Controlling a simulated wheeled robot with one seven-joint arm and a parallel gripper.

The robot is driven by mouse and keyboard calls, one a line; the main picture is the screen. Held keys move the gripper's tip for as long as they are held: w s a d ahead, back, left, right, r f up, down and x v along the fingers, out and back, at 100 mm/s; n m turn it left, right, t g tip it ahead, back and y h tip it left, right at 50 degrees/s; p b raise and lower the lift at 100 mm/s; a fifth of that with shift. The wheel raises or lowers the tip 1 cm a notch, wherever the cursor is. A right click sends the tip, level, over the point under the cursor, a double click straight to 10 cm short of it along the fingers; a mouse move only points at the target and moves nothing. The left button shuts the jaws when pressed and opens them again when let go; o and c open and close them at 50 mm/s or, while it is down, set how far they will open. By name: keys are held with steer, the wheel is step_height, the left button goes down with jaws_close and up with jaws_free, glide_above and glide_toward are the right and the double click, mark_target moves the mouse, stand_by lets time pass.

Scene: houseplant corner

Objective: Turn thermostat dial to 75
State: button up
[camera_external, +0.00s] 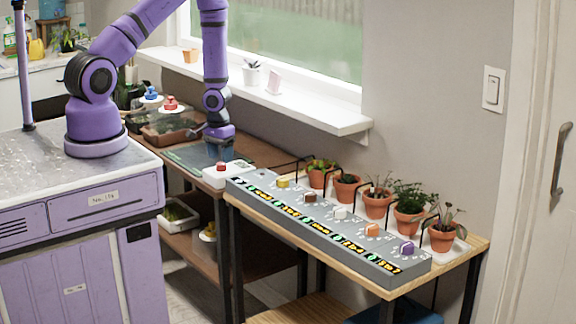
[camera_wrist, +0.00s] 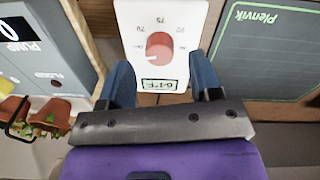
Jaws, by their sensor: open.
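The thermostat is a white box (camera_wrist: 185,18) with a round red dial (camera_wrist: 159,47) and a small display (camera_wrist: 159,86) that seems to read 64°F. The label 75 is at the top of the dial's scale; a pale mark on the dial points toward the lower left. In the external view the thermostat (camera_external: 214,180) sits at the left end of the grey panel, its red dial (camera_external: 220,167) on top. My gripper (camera_wrist: 161,64) is open, its two blue fingers on either side of the dial's near side and apart from it. In the external view my gripper (camera_external: 219,148) hangs above and behind the thermostat.
A grey control panel (camera_external: 330,235) with several coloured knobs runs right from the thermostat. Potted plants (camera_external: 376,203) stand behind it with black tubes. A green board (camera_wrist: 270,50) marked Plenvik lies beside the thermostat. A window sill (camera_external: 290,105) is above.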

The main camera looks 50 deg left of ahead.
mark_target(221, 167)
steer(key=shift+f, duration=1.3)
steer(key=c, duration=0.9)
steer(key=shift+c, duration=0.2)
